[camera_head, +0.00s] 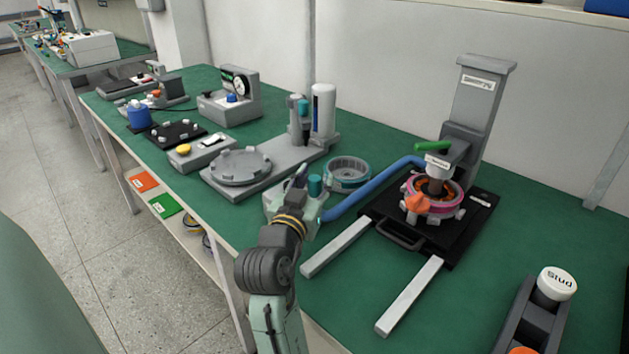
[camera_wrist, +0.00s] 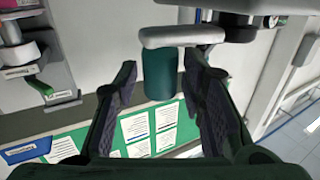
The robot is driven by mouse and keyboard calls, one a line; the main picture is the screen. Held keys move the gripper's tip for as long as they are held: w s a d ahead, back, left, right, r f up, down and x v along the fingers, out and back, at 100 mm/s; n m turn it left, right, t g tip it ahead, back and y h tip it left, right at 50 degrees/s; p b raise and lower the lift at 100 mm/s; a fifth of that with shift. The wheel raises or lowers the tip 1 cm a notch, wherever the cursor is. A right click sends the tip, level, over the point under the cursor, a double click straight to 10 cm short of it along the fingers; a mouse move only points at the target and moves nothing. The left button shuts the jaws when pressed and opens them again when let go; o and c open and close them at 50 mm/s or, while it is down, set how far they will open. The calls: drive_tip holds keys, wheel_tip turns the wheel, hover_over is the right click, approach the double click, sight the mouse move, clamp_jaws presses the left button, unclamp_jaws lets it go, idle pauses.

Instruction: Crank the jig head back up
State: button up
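The jig stands at the right of the bench, with a tall grey column (camera_head: 478,100) and a white-labelled head (camera_head: 438,160) above a pink-and-orange hub part (camera_head: 432,192). A green handle (camera_head: 433,146) shows beside the head. My gripper (camera_head: 307,182) is left of the jig, near the end of a long blue bar (camera_head: 375,188). In the wrist view my gripper (camera_wrist: 160,90) is open around a dark teal cylindrical grip (camera_wrist: 160,75), with gaps on both sides. A light grey crank-like arm (camera_wrist: 180,37) meets the grip's upper end. I cannot tell their link to the jig head.
A ring-shaped hub part (camera_head: 347,173) lies behind my gripper. Two pale rails (camera_head: 410,296) extend from the black jig base (camera_head: 470,222). A grey fixture (camera_head: 240,165) stands left, and a stud holder (camera_head: 535,315) front right.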

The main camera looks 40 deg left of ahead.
clamp_jaws()
idle(0.6)
